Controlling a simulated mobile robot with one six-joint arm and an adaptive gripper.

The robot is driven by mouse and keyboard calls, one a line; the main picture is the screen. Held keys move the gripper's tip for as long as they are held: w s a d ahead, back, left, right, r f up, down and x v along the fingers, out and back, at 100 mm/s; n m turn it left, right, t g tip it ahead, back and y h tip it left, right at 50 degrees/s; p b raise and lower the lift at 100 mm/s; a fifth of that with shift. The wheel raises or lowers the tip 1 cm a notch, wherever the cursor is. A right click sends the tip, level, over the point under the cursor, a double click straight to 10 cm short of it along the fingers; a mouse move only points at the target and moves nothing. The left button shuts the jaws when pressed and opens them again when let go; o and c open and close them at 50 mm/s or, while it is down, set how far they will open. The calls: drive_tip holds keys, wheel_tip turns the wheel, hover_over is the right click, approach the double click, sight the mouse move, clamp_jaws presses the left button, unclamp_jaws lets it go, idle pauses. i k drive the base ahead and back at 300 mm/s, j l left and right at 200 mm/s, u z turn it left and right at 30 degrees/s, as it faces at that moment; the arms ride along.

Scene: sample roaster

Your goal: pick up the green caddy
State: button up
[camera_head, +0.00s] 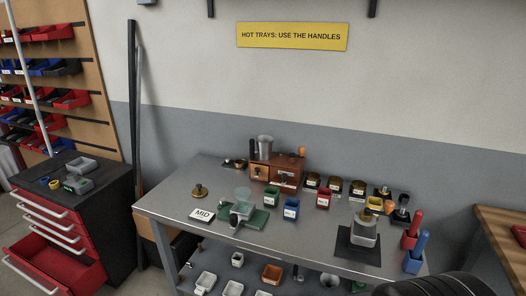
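The green caddy (272,199) is a small open-topped box with a white label on its front. It stands upright on the grey metal table (180,205), in front of a wooden box with drawers. A similar blue caddy (291,211) is close on its right, and a red caddy (324,201) is further right. What the green caddy holds is too small to tell. My gripper does not show; only a dark ribbed part, apparently of my arm, is at the bottom right.
A green mat (257,221) with a clear vessel lies in front of the caddy. A MID sign (202,214) stands left. The wooden drawer box (284,175) is behind. A grey device (363,234) on a dark mat and red and blue holders stand right. A lower shelf holds several trays.

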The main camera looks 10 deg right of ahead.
sight(271, 197)
drive_tip(key=i+j+z, duration=0.25)
drive_tip(key=i, duration=0.3)
drive_tip(key=i+j+z, duration=0.3)
drive_tip(key=i, duration=0.25)
drive_tip(key=i+j+z, duration=0.25)
drive_tip(key=i, duration=0.25)
drive_tip(key=j, duration=0.1)
